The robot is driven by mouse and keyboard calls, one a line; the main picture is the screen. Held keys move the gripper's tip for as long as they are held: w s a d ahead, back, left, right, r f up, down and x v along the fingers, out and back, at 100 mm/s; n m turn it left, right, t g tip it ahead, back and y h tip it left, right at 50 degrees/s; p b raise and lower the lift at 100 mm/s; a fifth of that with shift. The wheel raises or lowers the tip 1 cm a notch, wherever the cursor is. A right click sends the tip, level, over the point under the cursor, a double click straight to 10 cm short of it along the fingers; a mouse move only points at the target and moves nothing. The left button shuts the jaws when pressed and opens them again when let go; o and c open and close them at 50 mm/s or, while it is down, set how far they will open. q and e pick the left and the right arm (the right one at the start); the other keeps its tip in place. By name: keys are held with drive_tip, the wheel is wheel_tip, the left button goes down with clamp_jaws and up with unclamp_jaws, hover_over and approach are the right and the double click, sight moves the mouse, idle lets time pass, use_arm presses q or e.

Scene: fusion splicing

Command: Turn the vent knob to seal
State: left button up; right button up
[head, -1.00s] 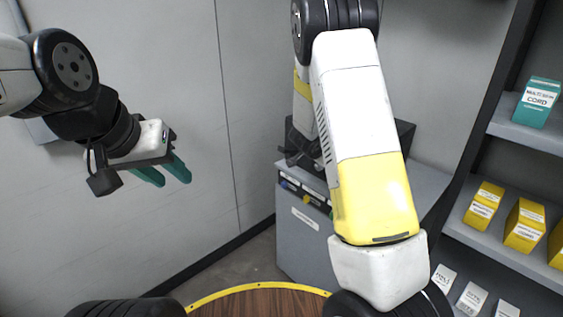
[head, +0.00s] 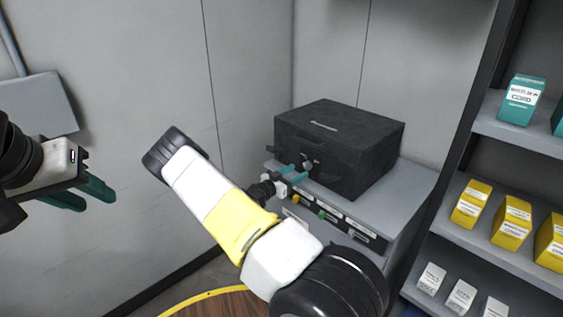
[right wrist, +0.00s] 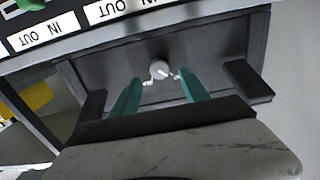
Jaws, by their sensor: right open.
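The vent knob (right wrist: 157,70) is a small round light-grey knob with a mark on its face, on the front of a black case (head: 342,146). In the head view the knob (head: 307,164) shows just past my right gripper's tips. My right gripper (right wrist: 160,91) is open, its teal fingers on either side of the knob's line in the wrist view; I cannot tell whether they touch it. It also shows in the head view (head: 295,172). My left gripper (head: 97,200) hangs empty by the left wall, its teal fingers apart.
The case stands on a grey cabinet (head: 408,192) with labelled slots and coloured knobs along its front edge. A dark shelf unit (head: 484,223) with teal, yellow and white boxes stands at the right. A round wooden surface (head: 222,305) with a yellow rim lies below.

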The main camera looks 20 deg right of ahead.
sight(306, 166)
drive_tip(key=shift+x, duration=2.15)
clamp_jaws()
